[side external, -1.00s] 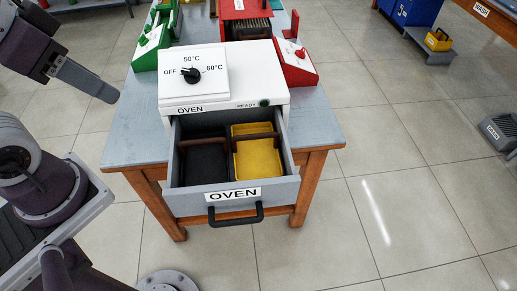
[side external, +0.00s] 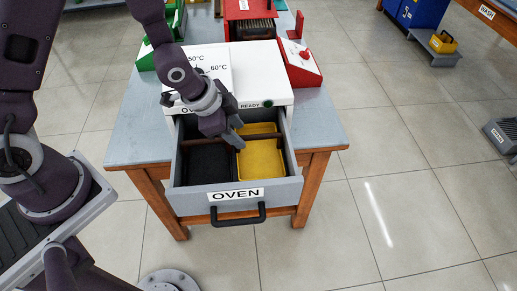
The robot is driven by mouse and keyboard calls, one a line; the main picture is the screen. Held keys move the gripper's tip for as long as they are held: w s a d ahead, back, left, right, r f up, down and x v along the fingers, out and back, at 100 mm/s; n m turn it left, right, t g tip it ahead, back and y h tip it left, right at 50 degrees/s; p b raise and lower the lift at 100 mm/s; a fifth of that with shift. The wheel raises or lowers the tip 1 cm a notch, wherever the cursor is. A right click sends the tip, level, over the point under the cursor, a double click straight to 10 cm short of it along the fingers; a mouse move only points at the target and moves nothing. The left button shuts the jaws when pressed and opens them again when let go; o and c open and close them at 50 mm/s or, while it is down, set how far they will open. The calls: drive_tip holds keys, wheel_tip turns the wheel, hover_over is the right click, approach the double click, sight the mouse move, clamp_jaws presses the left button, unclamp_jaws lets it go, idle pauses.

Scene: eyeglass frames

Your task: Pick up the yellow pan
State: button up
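The yellow pan (side external: 262,160) lies in the right half of the open oven drawer (side external: 235,200). A dark brown handle (side external: 266,136) spans it; the handle's left part is hidden behind my gripper. My gripper (side external: 238,132) is over the back left part of the yellow pan, beside the divide with the black pan. Its fingertips point down and right, close to the handle. I cannot tell whether they touch it or how far apart they are. The black pan (side external: 207,165) lies in the drawer's left half, partly hidden by my gripper.
The white oven (side external: 265,82) stands behind the drawer on a grey table (side external: 135,135). Another yellow pan (side external: 443,42) is far off at the upper right.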

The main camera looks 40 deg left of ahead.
sight(244, 136)
drive_tip(key=x, duration=0.3)
drive_tip(key=a+x, duration=0.1)
drive_tip(key=x, duration=0.1)
drive_tip(key=shift+w+d+f, duration=0.15)
drive_tip(key=shift+w+f, duration=0.1)
drive_tip(key=shift+w, duration=0.2)
clamp_jaws()
drive_tip(key=shift+r, duration=0.1)
idle(0.7)
